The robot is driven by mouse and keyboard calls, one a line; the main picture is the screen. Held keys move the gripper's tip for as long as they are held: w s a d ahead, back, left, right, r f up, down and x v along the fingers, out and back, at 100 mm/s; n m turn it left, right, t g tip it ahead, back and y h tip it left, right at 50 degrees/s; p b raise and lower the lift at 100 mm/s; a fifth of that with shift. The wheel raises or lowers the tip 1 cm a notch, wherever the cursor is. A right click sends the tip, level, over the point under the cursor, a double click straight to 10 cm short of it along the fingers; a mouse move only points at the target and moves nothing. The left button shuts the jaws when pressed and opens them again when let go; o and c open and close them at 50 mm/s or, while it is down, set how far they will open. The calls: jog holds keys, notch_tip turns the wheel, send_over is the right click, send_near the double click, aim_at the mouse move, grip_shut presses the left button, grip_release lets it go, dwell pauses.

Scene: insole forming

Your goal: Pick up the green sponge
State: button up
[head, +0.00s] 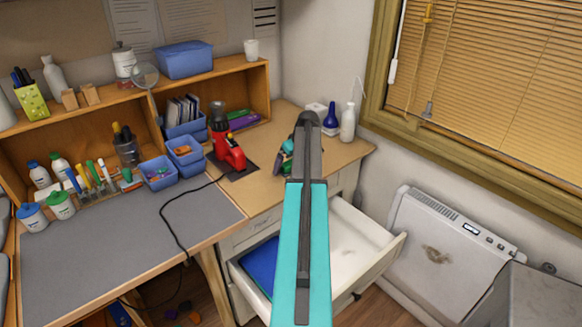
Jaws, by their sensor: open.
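My arm rises through the middle of the head view. A small dark and teal shape just left of its far end, over the right part of the desk, looks like part of my gripper (286,158). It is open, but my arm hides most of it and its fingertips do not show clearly. I cannot make out the green sponge for certain. It may be hidden behind my arm or be too small to tell here.
The wooden desk (262,186) carries a red device (228,146), blue bins (158,173) and a grey mat (120,245). White and blue bottles (348,122) stand at the back right. An open drawer (358,240) juts out below. A white heater (435,250) is at the right wall.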

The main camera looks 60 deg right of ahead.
aim_at(289, 162)
jog(key=c, duration=1.2)
jog(key=shift+r, duration=0.15)
jog(key=shift+r+b, duration=0.9)
jog(key=shift+r, duration=0.4)
jog(key=shift+s+a+r, duration=0.15)
jog(key=shift+r, duration=0.15)
jog(key=s+a+b, duration=0.1)
jog(key=s+a, duration=0.2)
jog(key=s, duration=0.1)
jog(key=s+a+r+b, duration=0.1)
jog(key=s+a+b, duration=0.1)
jog(key=s+a, duration=0.1)
jog(key=s+a+b, duration=0.1)
jog(key=s+a, duration=0.2)
jog(key=s, duration=0.2)
jog(key=shift+s+a+r, duration=0.15)
jog(key=shift+s+r, duration=0.05)
jog(key=shift+r, duration=0.05)
